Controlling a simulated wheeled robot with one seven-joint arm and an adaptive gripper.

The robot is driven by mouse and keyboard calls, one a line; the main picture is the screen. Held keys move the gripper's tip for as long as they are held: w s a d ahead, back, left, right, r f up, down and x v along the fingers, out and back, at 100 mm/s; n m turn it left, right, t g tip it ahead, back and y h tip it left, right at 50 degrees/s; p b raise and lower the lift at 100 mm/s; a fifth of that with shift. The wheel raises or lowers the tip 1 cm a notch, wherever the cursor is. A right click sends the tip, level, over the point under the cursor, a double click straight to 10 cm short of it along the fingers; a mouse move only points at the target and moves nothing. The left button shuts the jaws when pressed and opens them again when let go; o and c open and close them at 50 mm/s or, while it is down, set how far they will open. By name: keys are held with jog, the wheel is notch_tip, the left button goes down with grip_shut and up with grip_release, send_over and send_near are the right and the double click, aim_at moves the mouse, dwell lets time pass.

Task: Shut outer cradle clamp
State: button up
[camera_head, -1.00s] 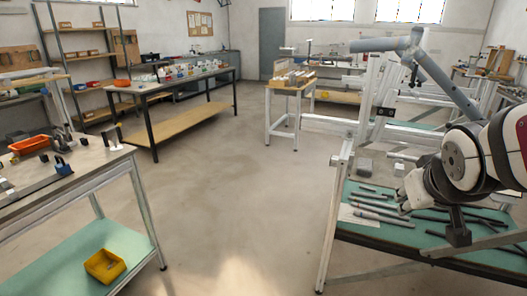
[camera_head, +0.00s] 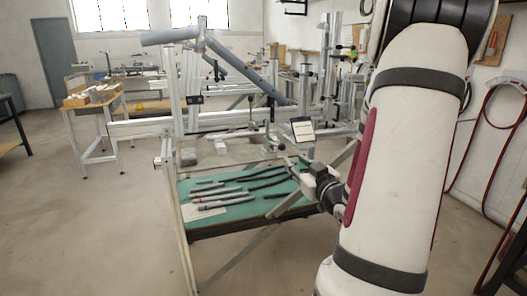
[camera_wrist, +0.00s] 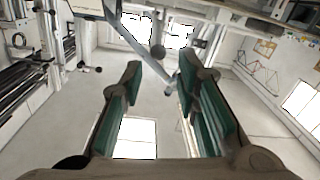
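My gripper (camera_wrist: 161,66) is open in the wrist view, its two green-padded fingers apart with nothing held between them. In the head view my gripper (camera_head: 302,168) is small and partly hidden by my arm, at the right end of the jig's green shelf. The frame jig (camera_head: 172,190) is built of pale metal beams, with grey frame tubes (camera_head: 245,70) resting high on it. In the wrist view a grey tube (camera_wrist: 133,38) and a dark round knob (camera_wrist: 157,51) lie beyond the fingertips. I cannot tell which fitting is the outer cradle clamp, or whether it is open.
The green shelf (camera_head: 238,211) holds several loose dark and grey tubes. A small wooden-topped table (camera_head: 92,100) stands at the left. Red hoses (camera_head: 486,150) hang on the right wall. The floor (camera_head: 80,220) at the left is clear.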

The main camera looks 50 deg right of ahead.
aim_at(278, 146)
jog(key=b+x, duration=0.1)
jog(key=x, duration=1.2)
jog(key=shift+w+d+r, duration=0.1)
jog(key=shift+w+d, duration=0.1)
jog(key=shift+d, duration=0.15)
jog(key=shift+c, duration=0.6)
grip_shut()
